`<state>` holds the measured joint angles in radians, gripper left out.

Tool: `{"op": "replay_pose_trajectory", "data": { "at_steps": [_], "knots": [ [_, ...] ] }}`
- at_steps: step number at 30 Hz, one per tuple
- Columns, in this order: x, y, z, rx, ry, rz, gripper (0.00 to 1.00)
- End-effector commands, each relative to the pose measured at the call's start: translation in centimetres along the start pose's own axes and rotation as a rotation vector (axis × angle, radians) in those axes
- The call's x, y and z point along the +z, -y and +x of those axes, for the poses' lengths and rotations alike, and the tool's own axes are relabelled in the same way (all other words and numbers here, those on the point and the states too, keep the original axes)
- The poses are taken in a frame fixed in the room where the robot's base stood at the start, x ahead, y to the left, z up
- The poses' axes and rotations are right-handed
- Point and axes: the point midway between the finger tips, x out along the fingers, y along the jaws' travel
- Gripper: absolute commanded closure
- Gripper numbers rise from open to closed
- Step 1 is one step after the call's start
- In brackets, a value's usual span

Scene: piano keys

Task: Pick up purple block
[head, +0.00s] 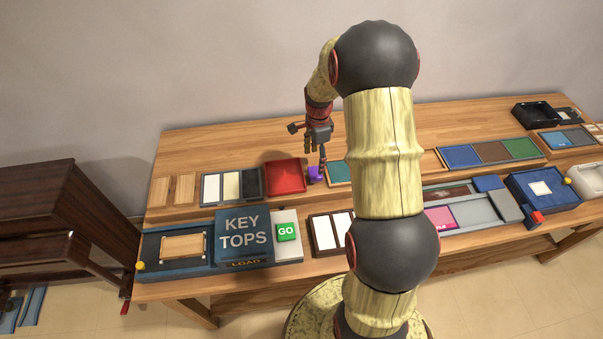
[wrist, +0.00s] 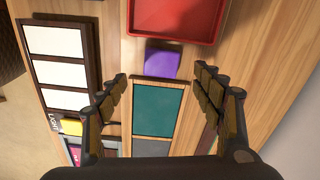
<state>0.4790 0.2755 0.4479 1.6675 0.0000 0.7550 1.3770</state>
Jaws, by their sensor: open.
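The purple block (head: 315,173) sits on the wooden table just right of the red tray (head: 286,175) in the head view. In the wrist view the purple block (wrist: 162,60) lies between the red tray (wrist: 175,15) and a teal panel (wrist: 158,110), its whole top in sight. My gripper (head: 322,165) hangs over the table close to the block, pointing down. In the wrist view my gripper (wrist: 161,77) is open, with one finger on each side and nothing between them. The block shows just ahead of the fingertips, roughly centred. The exact height above it I cannot tell.
The teal panel (head: 340,172) lies beside the block. White tiles in a dark frame (wrist: 60,70) lie to the left in the wrist view. A "KEY TOPS" box (head: 243,237) and a green GO button (head: 287,231) stand at the front. Bare wood (head: 240,143) runs along the back.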

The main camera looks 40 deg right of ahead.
Motion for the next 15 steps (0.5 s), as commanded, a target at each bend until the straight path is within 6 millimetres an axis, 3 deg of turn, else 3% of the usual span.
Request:
{"op": "replay_pose_trajectory", "data": {
  "at_steps": [7,15],
  "knots": [
    [0.0,0.0,0.3,-0.004,-0.001,0.159,0.33],
    [0.1,0.0,2.8,-0.003,0.0,0.167,0.33]
  ]
}}
